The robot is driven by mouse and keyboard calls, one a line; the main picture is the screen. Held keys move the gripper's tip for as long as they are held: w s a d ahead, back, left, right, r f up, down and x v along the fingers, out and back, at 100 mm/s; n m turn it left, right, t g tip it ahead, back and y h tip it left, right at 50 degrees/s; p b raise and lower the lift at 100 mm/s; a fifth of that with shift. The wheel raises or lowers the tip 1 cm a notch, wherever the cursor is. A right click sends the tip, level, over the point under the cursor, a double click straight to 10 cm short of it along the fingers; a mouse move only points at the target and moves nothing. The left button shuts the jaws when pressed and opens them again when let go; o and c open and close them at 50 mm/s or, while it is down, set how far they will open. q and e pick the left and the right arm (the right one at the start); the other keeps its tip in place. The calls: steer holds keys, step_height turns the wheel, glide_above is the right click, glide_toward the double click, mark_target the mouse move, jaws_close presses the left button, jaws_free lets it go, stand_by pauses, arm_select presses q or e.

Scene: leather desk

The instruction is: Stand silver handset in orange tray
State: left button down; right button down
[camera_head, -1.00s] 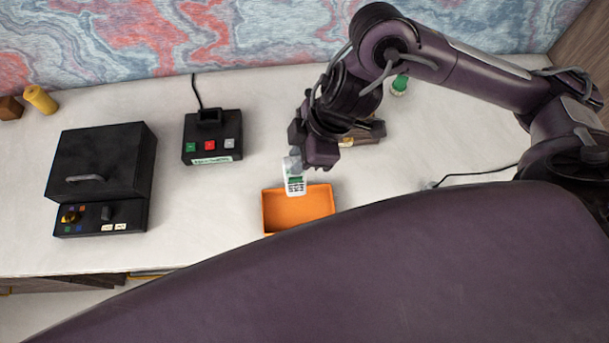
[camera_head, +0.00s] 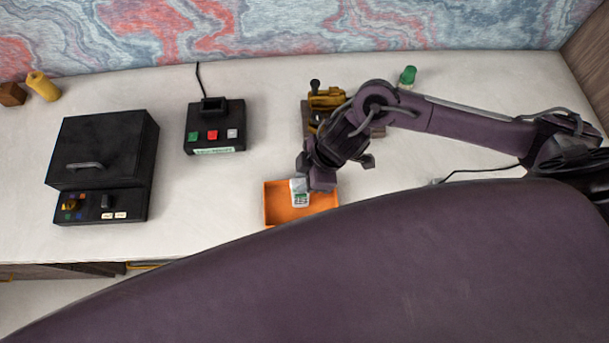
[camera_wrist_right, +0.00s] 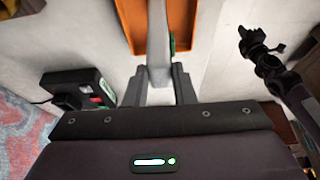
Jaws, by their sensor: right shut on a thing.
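The silver handset (camera_head: 300,195), with a small keypad and a green screen, is upright over the orange tray (camera_head: 275,208) in the head view. My right gripper (camera_head: 312,180) is shut on its upper part. In the right wrist view the handset (camera_wrist_right: 158,50) runs away from between the fingers of the right gripper (camera_wrist_right: 160,82) toward the orange tray (camera_wrist_right: 130,12). The handset's lower end is within the tray's outline; I cannot tell whether it touches the tray floor. My left gripper is not in view.
A black box with a handle (camera_head: 100,155) stands at the left. A black base with coloured buttons (camera_head: 215,128) stands left of the tray. A brown and yellow device (camera_head: 325,100) is behind my right arm, and a green object (camera_head: 407,76) is at the back.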

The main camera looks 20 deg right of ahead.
steer(key=shift+f, duration=0.15)
steer(key=c, duration=1.2)
jaws_free()
steer(key=v, duration=1.2)
